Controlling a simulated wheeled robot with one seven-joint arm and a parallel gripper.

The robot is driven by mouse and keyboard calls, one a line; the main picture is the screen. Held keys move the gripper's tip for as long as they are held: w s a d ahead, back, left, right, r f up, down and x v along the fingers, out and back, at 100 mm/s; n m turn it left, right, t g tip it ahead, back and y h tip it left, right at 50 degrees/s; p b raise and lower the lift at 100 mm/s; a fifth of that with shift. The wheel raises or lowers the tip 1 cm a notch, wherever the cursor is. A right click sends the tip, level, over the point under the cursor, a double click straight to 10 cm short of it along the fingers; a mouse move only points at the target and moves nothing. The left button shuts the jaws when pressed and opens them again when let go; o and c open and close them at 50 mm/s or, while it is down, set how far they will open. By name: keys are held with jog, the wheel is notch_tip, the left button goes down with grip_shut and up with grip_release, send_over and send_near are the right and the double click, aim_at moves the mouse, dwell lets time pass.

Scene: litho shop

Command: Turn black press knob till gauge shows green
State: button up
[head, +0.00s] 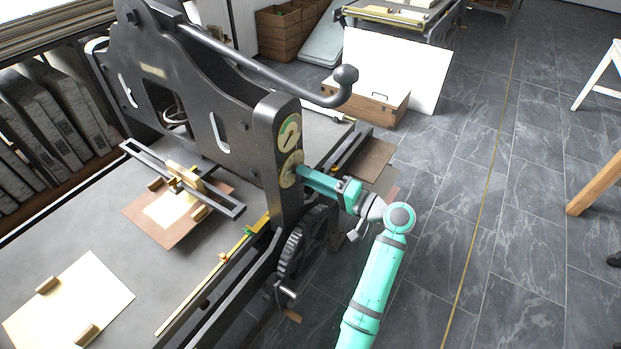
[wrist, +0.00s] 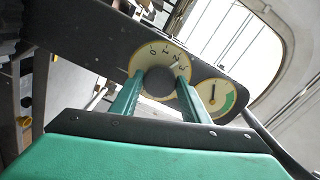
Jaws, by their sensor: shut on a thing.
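The black press knob (wrist: 160,84) sits at the centre of a cream dial with numbers (wrist: 179,60) in the wrist view. My gripper (wrist: 161,79) is shut on the knob, one green finger on each side. In the head view my gripper (head: 299,170) reaches the lower dial (head: 290,177) from the right and hides the knob. The gauge (wrist: 206,103) is a cream disc beside the dial with a green sector at its lower right. Its dark needle points up in the wrist view, outside the green. The gauge (head: 289,132) sits above the dial in the head view.
The dark press frame (head: 180,85) carries a long lever with a ball end (head: 346,76) above my gripper. A toothed wheel (head: 300,245) is below it. The press bed (head: 90,220) holds plates at left.

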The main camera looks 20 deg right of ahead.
jog(key=shift+m, duration=4.9)
jog(key=shift+d, duration=0.1)
jog(key=o, duration=1.1)
jog(key=shift+r, duration=0.1)
jog(key=shift+c, duration=0.2)
jog(key=v, duration=1)
jog(key=shift+s+d, duration=0.2)
jog(key=shift+s, duration=0.15)
